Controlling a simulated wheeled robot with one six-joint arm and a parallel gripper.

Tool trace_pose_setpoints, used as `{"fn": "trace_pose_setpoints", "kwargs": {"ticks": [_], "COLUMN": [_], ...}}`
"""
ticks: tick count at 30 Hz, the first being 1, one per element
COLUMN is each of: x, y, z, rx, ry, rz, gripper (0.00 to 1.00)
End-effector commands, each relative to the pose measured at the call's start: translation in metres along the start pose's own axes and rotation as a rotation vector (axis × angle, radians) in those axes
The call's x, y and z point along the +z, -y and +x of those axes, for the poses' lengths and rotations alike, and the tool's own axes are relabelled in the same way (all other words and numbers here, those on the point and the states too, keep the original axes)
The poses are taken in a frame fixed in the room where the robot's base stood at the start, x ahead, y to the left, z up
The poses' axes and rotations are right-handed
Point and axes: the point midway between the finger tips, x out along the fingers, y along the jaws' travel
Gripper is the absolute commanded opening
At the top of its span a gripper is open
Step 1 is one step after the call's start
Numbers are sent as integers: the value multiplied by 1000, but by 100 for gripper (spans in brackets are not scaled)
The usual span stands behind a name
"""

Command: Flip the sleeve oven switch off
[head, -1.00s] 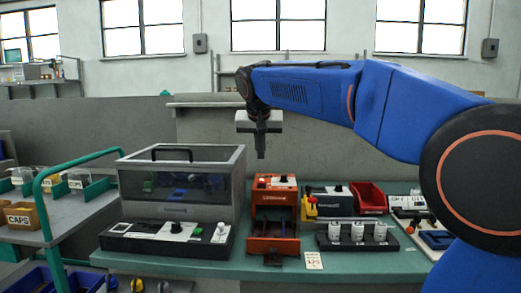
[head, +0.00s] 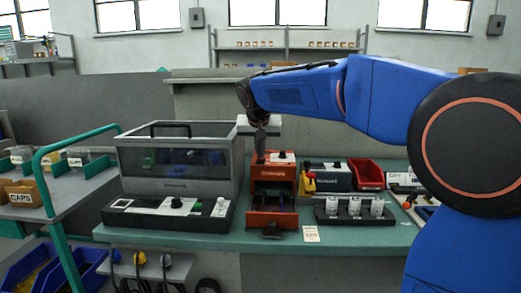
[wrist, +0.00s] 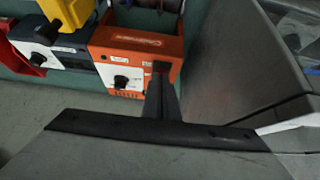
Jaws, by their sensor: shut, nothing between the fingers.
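An orange machine (head: 273,183) with a black knob and a small label on its top face stands on the green bench; I cannot read whether it is the sleeve oven. In the wrist view the orange machine (wrist: 137,62) shows its black knob and a small dark red part beside my fingers. My gripper (head: 261,146) is shut and empty, pointing down at the machine's upper back left. In the wrist view the closed fingers (wrist: 161,88) overlap the machine's edge; contact cannot be told. The switch's position is not clear.
A clear-lidded grey cabinet (head: 175,165) stands close on the left, with a black control panel (head: 165,212) before it. A cart (head: 80,165) is far left.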

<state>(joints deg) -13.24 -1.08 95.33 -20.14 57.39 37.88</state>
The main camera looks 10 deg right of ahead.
Motion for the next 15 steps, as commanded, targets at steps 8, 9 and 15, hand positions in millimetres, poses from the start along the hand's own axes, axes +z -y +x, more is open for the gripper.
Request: {"fn": "trace_pose_setpoints", "kwargs": {"ticks": [8, 9, 15], "x": [7, 9, 14], "y": [-1, -1, 0], "z": [4, 5, 8], "rx": [4, 3, 0], "ry": [-51, -70, -109], "rz": [-1, 0, -1], "gripper": [0, 0, 0]}}
